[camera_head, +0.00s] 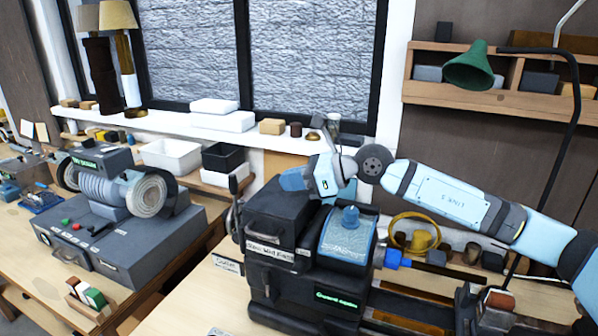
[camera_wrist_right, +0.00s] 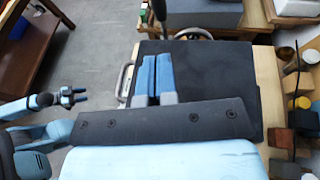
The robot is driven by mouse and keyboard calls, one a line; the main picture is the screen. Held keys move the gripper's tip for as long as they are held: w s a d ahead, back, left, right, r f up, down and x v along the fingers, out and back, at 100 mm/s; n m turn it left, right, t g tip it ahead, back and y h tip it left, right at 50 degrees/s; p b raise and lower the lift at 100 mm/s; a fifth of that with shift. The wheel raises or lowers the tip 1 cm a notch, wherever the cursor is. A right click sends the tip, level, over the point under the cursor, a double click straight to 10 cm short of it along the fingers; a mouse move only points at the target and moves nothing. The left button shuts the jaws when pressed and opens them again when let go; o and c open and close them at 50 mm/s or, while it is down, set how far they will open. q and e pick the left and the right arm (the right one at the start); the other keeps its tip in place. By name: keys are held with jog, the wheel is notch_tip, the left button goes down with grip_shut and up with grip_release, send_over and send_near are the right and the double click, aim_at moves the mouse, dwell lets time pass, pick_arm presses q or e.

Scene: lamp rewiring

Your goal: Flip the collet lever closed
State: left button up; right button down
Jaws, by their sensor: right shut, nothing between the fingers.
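The dark lathe headstock (camera_head: 275,215) stands on the bench in the head view, with a tag reading "Collet" (camera_head: 227,264) at its left foot. A grey metal handle (camera_head: 236,218), which looks like the collet lever, is at its left end. It seems to show in the right wrist view too, as a bent bar (camera_wrist_right: 125,82) beside the dark top. My right gripper (camera_head: 293,180) is over the top of the headstock. In the wrist view its two blue fingers (camera_wrist_right: 157,75) are together and empty, right of the bar. My left gripper (camera_wrist_right: 80,97) shows at the left with its fingers apart.
A green lamp shade (camera_head: 468,68) hangs at upper right. Several small pots and blocks (camera_wrist_right: 300,103) line the wrist view's right edge.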

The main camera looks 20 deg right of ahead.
aim_at(236, 209)
jog(key=p+x, duration=0.1)
jog(key=x, duration=0.4)
jog(key=r+p+x, duration=0.1)
jog(key=x, duration=0.2)
jog(key=shift+a+p, duration=0.1)
jog(key=shift+p, duration=0.25)
jog(key=shift+w+a+f, duration=0.1)
jog(key=shift+w+a, duration=0.25)
jog(key=shift+a, duration=0.15)
pick_arm(q)
jog(key=r, duration=0.3)
jog(key=shift+a, duration=0.4)
pick_arm(e)
jog(key=shift+f, duration=0.1)
pick_arm(q)
jog(key=shift+s+f, duration=0.1)
pick_arm(e)
jog(key=shift+w, duration=0.2)
